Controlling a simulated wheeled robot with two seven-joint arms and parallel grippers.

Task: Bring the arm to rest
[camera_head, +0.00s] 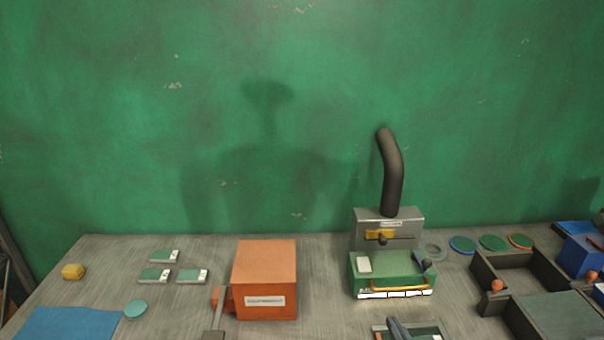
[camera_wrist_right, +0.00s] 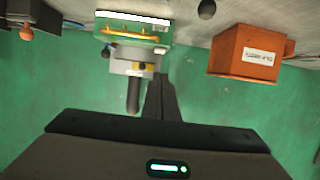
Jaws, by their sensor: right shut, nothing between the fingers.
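The rest of the right arm is out of the head view. My left gripper is in neither view.
A green and grey machine (camera_head: 392,270) with a black pipe stands at the back of the bench. An orange box (camera_head: 265,275) stands left of it. Dark open trays (camera_head: 483,270) are at right. Flat cards and a blue mat (camera_head: 65,325) lie at left.

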